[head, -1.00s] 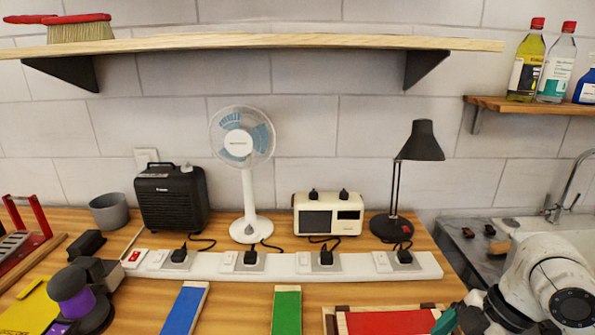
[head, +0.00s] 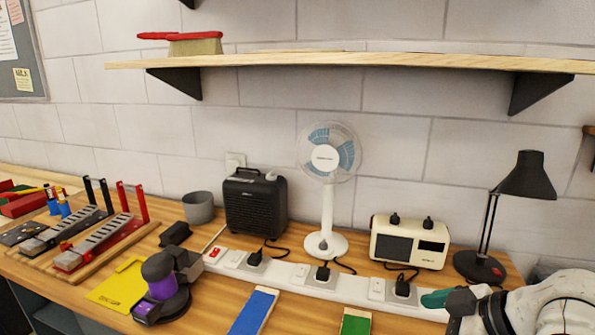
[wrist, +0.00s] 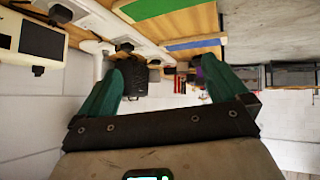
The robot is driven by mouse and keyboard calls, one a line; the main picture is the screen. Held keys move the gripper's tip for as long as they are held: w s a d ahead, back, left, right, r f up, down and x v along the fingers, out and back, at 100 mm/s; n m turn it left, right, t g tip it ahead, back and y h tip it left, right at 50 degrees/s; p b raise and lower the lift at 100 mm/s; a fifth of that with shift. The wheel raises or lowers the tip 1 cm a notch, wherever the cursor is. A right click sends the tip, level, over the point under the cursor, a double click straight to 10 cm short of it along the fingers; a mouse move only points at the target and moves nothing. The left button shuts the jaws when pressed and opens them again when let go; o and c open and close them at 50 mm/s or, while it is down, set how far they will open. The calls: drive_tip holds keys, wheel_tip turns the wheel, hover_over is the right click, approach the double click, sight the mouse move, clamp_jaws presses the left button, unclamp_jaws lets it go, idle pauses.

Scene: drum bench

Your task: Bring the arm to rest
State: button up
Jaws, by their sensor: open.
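My gripper (head: 440,299) shows at the lower right of the head view, at the end of my white arm. Its green fingertip is in front of the right end of the white power strip (head: 345,293) and hides that end. In the wrist view my gripper (wrist: 160,80) has its two green fingers spread wide apart, with nothing between them. The wrist view looks along the bench, and the picture is turned over. I cannot tell how far the fingers are above the bench.
Near my gripper are the cream radio-like box (head: 409,241) and the black lamp (head: 525,176). A fan (head: 326,200), black heater (head: 254,206) and grey cup (head: 198,208) stand further left. A wooden shelf (head: 330,62) is above. Blue (head: 253,312) and green (head: 355,322) pieces lie in front.

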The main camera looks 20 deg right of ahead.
drive_tip(key=s+a+f+m+g, duration=0.1)
drive_tip(key=s+a+f+m, duration=0.2)
drive_tip(key=a+f, duration=0.35)
drive_tip(key=s+a+f+m+g, duration=0.1)
drive_tip(key=s+a+f+m, duration=0.25)
drive_tip(key=f, duration=0.65)
drive_tip(key=s+d+f+m+g+h, duration=0.1)
drive_tip(key=s+d+f+g+h, duration=0.1)
drive_tip(key=s+f, duration=0.3)
drive_tip(key=s+d+f+m+g+h, duration=0.1)
drive_tip(key=s+f, duration=0.4)
drive_tip(key=s, duration=0.6)
drive_tip(key=shift+s+d+g+h, duration=0.2)
drive_tip(key=shift+d+g+h, duration=0.6)
drive_tip(key=shift+d+g, duration=0.35)
drive_tip(key=shift+f, duration=0.1)
drive_tip(key=shift+c, duration=0.3)
